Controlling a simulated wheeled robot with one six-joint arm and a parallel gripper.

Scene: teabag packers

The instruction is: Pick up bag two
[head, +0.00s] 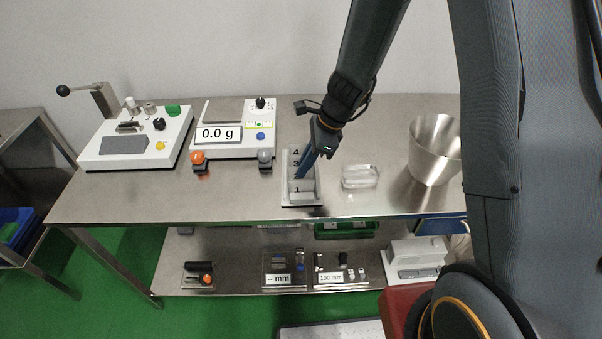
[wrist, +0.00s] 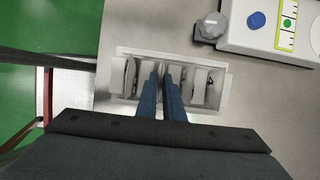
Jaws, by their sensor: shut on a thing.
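A light grey rack (head: 302,202) with slots numbered 1 to 4 stands near the front edge of the steel table, and it also fills the middle of the wrist view (wrist: 225,90). My gripper (head: 300,177) reaches down into it at slot 2. In the wrist view, the blue fingers (wrist: 163,70) are close together over the rack's middle, shut on a thin thing taken to be bag two. The fingers hide nearly all of that bag. Pale bags with small dark marks show in the slots on either side.
A clear tray (head: 360,178) and a steel bucket (head: 434,150) stand right of the rack. A scale reading 0.0 g (head: 236,128), with orange and grey knobs in front, stands to its left. A sealing device (head: 135,140) is farther left. The wall is behind.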

